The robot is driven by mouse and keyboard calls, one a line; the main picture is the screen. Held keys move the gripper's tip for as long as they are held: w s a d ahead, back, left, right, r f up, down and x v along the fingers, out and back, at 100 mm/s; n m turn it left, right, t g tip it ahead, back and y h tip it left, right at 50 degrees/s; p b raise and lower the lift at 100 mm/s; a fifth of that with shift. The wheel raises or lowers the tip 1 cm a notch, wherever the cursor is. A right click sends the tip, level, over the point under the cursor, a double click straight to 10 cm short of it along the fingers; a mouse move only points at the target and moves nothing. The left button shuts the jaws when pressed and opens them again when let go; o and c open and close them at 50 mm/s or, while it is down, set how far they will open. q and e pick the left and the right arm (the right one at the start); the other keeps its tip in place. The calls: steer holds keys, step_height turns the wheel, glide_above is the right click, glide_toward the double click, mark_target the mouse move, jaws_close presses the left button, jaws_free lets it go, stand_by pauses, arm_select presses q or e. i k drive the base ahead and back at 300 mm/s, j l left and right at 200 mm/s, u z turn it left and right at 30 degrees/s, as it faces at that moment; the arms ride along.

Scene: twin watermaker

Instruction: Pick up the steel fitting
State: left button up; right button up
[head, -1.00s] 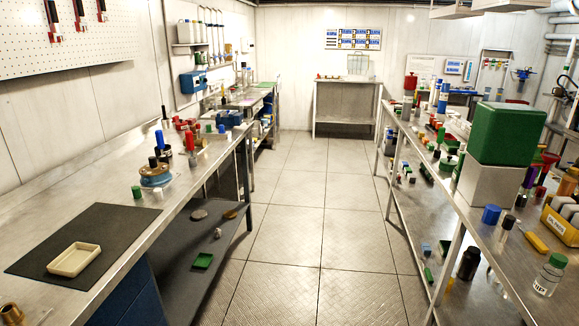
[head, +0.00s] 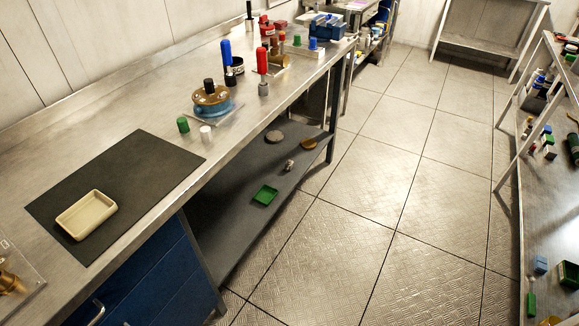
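I cannot pick out the steel fitting with certainty. A small pale grey metallic piece (head: 290,165) lies on the lower shelf (head: 225,220) under the left bench; it is too small to identify surely. A flat grey round piece (head: 275,137) and a brown-gold piece (head: 308,144) lie near it on that shelf. A brass-coloured part (head: 10,283) sits at the lower left edge, partly cut off. Neither of my grippers shows in the head view.
The steel bench (head: 110,110) carries a black mat (head: 150,165) with a cream tray (head: 86,214), a blue-brown round part (head: 211,101) and coloured-handled tools. A green tray (head: 265,195) is on the lower shelf. Blue drawers (head: 165,280) stand below. The tiled floor (head: 370,210) is clear.

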mark_target(288, 166)
steer(key=i+u, duration=0.2)
steer(key=u, duration=0.25)
steer(key=i+l+u, duration=0.15)
steer(key=u, duration=0.25)
